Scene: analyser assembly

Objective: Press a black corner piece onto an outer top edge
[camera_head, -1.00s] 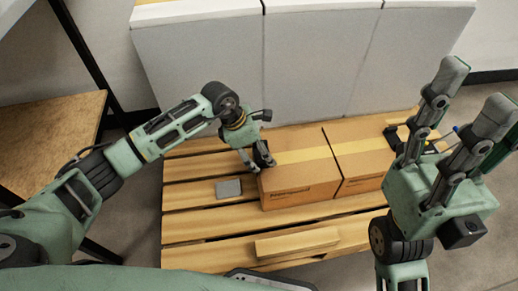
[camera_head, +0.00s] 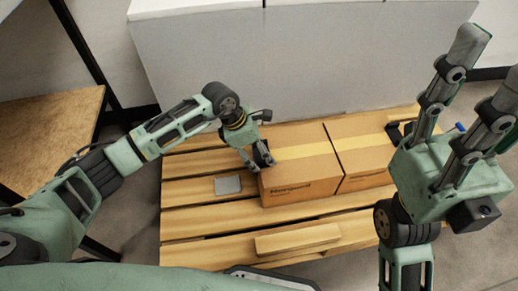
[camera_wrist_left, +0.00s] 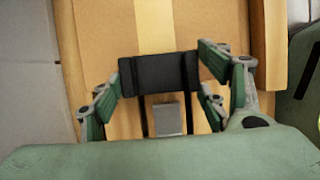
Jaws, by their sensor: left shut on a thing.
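My left gripper (camera_head: 258,164) is at the outer left top edge of the left cardboard box (camera_head: 295,158). It is shut on a black corner piece (camera_head: 263,153). In the left wrist view the left gripper's fingers hold the black corner piece (camera_wrist_left: 158,73) at both ends, across the tape on the box top (camera_wrist_left: 105,40). The piece is at the edge; I cannot tell whether it is fully seated. My right gripper (camera_head: 492,58) points up with fingers apart, empty, at the right. Another black piece (camera_head: 399,131) shows at the far right box, partly hidden by the right gripper.
The boxes stand side by side on a wooden pallet (camera_head: 190,222). A small grey plate (camera_head: 227,185) lies on the pallet left of the boxes. Pale grey panels (camera_head: 200,65) stand behind, and a wooden table (camera_head: 45,130) is at left.

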